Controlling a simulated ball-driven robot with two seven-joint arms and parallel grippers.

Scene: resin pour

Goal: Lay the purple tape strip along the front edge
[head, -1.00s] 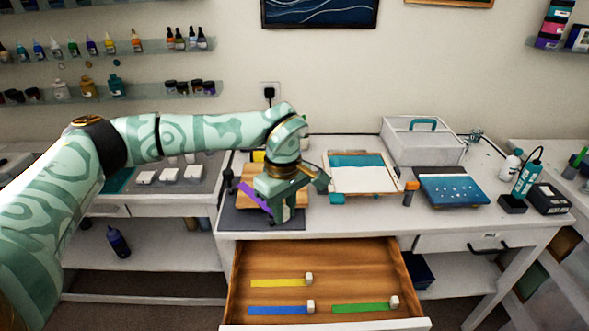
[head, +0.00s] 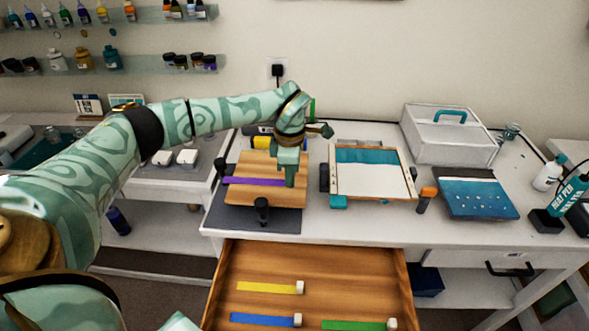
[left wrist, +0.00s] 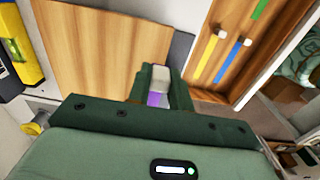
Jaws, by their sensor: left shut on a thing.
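The purple tape strip (head: 256,182) stretches left from my left gripper (head: 289,183), roughly level across the wooden board (head: 264,165). In the head view it overlaps the board's front half, and its left end reaches the board's left side. I cannot tell if it touches the board or hangs just above it. The left gripper is shut on the strip's pale end block (left wrist: 160,79); a bit of purple (left wrist: 156,99) shows between the fingers in the left wrist view. The board's front edge lies nearer than the strip. My right gripper is not in view.
The board rests on a dark mat (head: 225,219), with a black clamp (head: 262,209) at its front. The open drawer (head: 325,268) below holds yellow (head: 266,287), blue (head: 262,320) and green (head: 354,325) strips. A framed screen (head: 372,185) stands to the right.

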